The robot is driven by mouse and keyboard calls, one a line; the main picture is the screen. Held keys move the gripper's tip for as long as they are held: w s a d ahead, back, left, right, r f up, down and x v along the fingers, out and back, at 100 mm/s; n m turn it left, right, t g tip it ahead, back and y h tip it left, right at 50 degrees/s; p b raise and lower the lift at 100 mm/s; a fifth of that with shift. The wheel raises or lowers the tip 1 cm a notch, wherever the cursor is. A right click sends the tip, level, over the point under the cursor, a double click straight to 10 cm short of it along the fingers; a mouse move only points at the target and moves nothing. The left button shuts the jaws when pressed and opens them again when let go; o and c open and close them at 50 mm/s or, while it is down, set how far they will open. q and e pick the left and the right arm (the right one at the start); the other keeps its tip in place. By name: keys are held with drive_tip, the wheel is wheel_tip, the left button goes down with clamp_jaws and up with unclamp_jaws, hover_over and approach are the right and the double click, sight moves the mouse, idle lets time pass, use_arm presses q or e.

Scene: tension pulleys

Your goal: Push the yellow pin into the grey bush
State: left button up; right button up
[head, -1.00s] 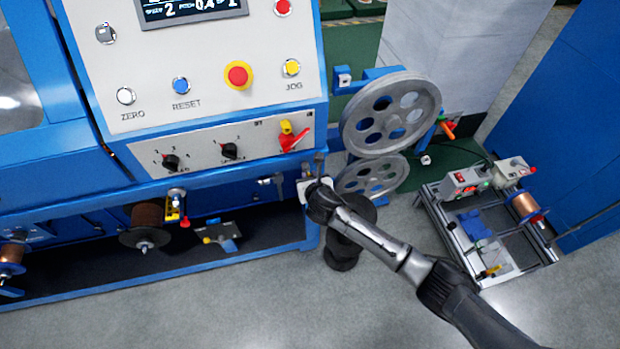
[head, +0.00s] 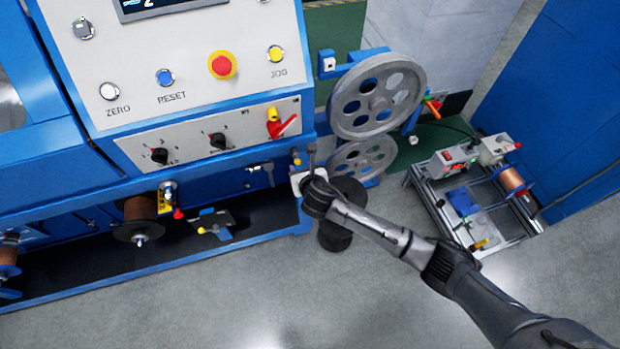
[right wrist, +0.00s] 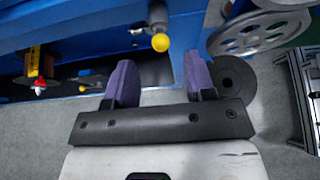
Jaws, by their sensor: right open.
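The yellow pin (right wrist: 160,42) shows in the right wrist view as a round yellow knob, at the lower end of the grey bush (right wrist: 157,15) on the blue machine. How deep the pin sits in the bush I cannot tell. My right gripper (right wrist: 153,75) is open and empty, its two purple-grey fingers apart, with the pin beyond the tips and between them in the picture. My left gripper is out of view.
Two grey pulley wheels (head: 377,95) stand just right of my gripper. A red-handled switch (head: 282,125) is above it on the panel. A black spool-like stand (head: 341,215) is below. A frame with a copper spool (head: 511,180) sits at right. Open floor lies in front.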

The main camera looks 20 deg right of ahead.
drive_tip(key=p+v, duration=0.2)
drive_tip(key=v, duration=0.7)
drive_tip(key=shift+s, duration=0.25)
drive_tip(key=shift+r, duration=0.15)
